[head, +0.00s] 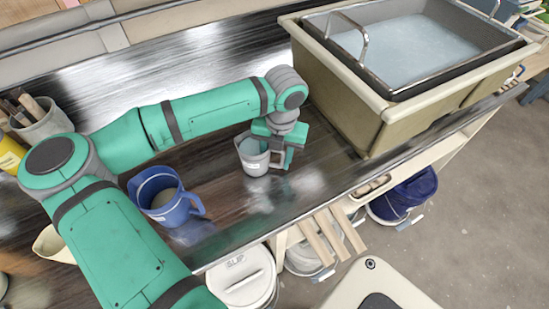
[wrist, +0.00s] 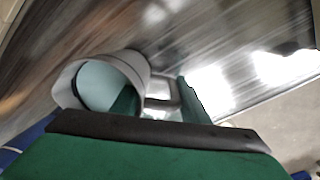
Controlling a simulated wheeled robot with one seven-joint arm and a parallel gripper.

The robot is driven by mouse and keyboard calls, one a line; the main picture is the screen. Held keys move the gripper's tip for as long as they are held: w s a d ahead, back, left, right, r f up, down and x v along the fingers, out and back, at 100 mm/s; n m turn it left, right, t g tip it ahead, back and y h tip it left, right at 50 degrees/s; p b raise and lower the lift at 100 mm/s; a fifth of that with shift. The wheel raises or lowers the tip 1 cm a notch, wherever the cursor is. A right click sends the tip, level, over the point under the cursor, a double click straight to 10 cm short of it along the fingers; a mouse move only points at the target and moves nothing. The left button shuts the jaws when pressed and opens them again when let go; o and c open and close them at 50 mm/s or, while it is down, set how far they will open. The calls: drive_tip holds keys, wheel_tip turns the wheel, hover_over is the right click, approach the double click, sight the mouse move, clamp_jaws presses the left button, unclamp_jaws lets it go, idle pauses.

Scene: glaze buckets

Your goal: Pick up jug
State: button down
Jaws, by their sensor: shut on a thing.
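A light grey jug (head: 252,160) with a pale teal inside is on or just above the dark bench in the head view; I cannot tell whether its base touches. My gripper (head: 280,157) is at the jug's right side, shut on its handle. In the wrist view the grey jug (wrist: 66,88) looks tilted, with its mouth facing the camera. Its handle (wrist: 160,88) shows between the fingers of my gripper (wrist: 157,106).
A blue jug (head: 182,211) stands on the bench to the left, below my arm. A large beige tub (head: 343,92) of pale liquid stands to the right. A lidded white bucket (head: 240,280) and a dark blue bucket (head: 405,192) are below the bench's front edge.

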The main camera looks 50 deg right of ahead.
drive_tip(key=shift+r, duration=1.35)
drive_tip(key=s+a+r, duration=0.8)
drive_tip(key=s+r, duration=0.2)
drive_tip(key=shift+s+a, duration=0.25)
drive_tip(key=shift+s, duration=0.15)
idle(1.2)
